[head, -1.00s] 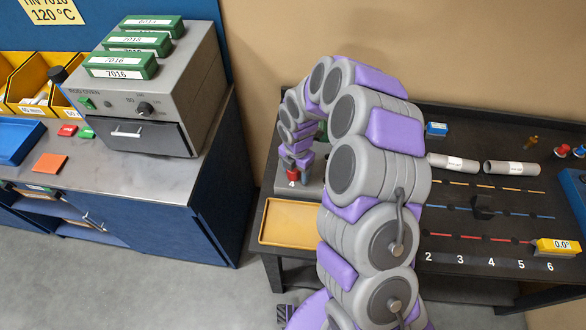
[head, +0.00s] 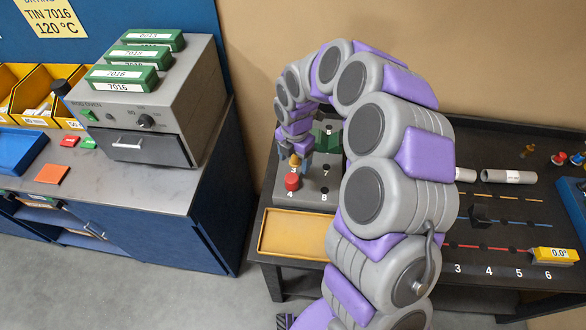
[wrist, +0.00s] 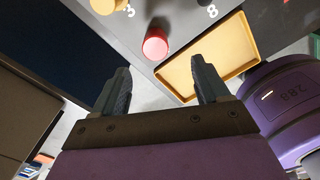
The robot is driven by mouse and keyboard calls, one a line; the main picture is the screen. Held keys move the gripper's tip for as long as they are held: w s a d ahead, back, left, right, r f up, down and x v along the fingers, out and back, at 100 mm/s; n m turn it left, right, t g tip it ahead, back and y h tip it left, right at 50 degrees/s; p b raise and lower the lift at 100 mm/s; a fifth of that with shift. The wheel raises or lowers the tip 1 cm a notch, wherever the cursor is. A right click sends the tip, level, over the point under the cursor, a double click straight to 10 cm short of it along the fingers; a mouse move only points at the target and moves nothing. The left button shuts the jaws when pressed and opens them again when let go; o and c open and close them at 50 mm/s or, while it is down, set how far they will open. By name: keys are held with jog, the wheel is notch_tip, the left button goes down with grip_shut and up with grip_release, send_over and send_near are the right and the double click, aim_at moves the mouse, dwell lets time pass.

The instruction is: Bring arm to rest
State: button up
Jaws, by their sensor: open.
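My gripper (wrist: 162,82) is open and empty in the wrist view, with its two dark fingers apart. A red peg (wrist: 155,43) shows beyond the fingertips, clear of both. In the head view my purple and grey arm arches over the black table, and its end hangs down above the grey numbered block (head: 312,185). The red peg (head: 292,182) stands upright at position 4 there, with a yellow peg (head: 295,160) just behind it at position 3. The fingers are hard to make out in the head view, close behind the pegs.
A yellow tray (head: 293,232) lies in front of the block. The black table (head: 500,255) holds grey tubes (head: 508,176), coloured lines and a yellow 0.0° display (head: 553,254) to the right. A grey oven (head: 150,148) stands on the left bench, with open floor between.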

notch_tip(320, 180, up, 6)
jog(key=shift+a+r, duration=0.2)
jog(key=s+d+r+m+b, duration=0.1)
jog(key=s+d+r+m, duration=0.1)
jog(key=s+r+m, duration=0.35)
jog(key=s+d+r+m, duration=0.2)
jog(key=s+m, duration=0.4)
jog(key=s, duration=0.4)
jog(key=s+d+m+b, duration=0.1)
jog(key=s+d+m, duration=0.2)
jog(key=s+m, duration=0.5)
jog(key=s+d+f+m+g+b, duration=0.1)
jog(key=s+d+m, duration=0.2)
jog(key=s+m, duration=0.5)
jog(key=s, duration=0.4)
jog(key=shift+s+f+g, duration=0.2)
jog(key=shift+g, duration=0.1)
